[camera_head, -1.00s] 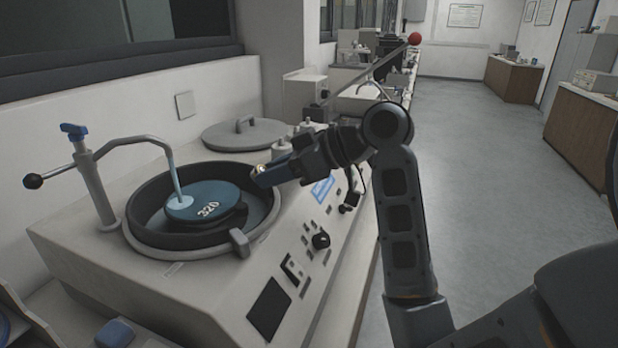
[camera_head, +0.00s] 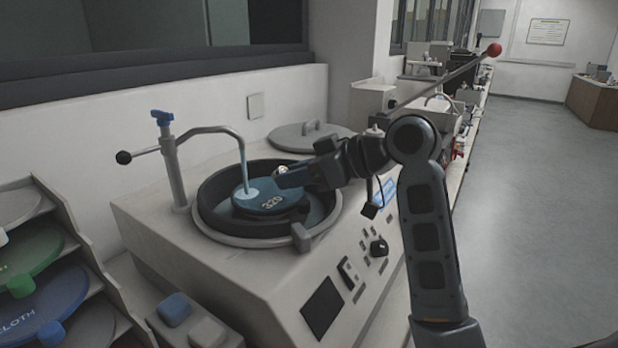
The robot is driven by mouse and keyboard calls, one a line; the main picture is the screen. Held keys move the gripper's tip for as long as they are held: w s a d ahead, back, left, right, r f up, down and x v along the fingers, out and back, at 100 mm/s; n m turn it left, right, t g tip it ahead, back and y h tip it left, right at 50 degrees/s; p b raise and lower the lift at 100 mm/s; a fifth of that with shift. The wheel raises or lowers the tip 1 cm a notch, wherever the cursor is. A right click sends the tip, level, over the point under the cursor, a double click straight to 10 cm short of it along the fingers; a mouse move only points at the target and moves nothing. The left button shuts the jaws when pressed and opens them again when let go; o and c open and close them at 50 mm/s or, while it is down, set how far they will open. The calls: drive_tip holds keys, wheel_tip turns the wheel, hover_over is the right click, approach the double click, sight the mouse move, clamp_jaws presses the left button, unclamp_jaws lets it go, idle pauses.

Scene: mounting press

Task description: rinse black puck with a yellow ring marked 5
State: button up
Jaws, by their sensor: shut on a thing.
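My gripper (camera_head: 284,175) is over the right part of the bowl, near the back right edge of the blue disc (camera_head: 266,203) marked 320. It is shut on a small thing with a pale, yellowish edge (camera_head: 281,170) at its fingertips. This fits the black puck with the yellow ring, but the fingers hide most of it and no number can be read. Water (camera_head: 242,167) runs from the bent spout (camera_head: 213,130) onto the left part of the disc. The held thing is to the right of the stream, apart from it.
The bowl's rim (camera_head: 212,232) has a grey block (camera_head: 301,237) at its front right. A grey lid (camera_head: 308,137) lies behind the bowl. A rack of discs (camera_head: 48,290) is at far left.

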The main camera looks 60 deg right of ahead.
drive_tip(key=shift+w+r+b+x, duration=0.1)
drive_tip(key=shift+r+b+x, duration=0.1)
drive_tip(key=shift+x, duration=1.05)
drive_tip(key=shift+w+r+b+x, duration=0.1)
drive_tip(key=shift+r+b+x, duration=0.15)
drive_tip(key=shift+x, duration=1)
drive_tip(key=shift+w+r+b+x, duration=0.1)
drive_tip(key=shift+r+b+x, duration=0.1)
drive_tip(key=shift+x, duration=1.05)
drive_tip(key=shift+s+d+r+p, duration=0.25)
drive_tip(key=shift+s+d, duration=0.35)
drive_tip(key=shift+s, duration=0.4)
drive_tip(key=shift+s+d+r+p, duration=0.15)
drive_tip(key=shift+s+d+p, duration=0.2)
drive_tip(key=shift+s+d, duration=0.45)
drive_tip(key=shift+s+d+r+p, duration=0.25)
drive_tip(key=shift+s+d, duration=0.2)
drive_tip(key=shift+s, duration=0.7)
drive_tip(key=s+r+p, duration=0.1)
drive_tip(key=d+r+p, duration=0.1)
drive_tip(key=r, duration=0.1)
drive_tip(key=s+r+p, duration=0.1)
drive_tip(key=r+p, duration=0.1)
drive_tip(key=shift+s+d, duration=0.3)
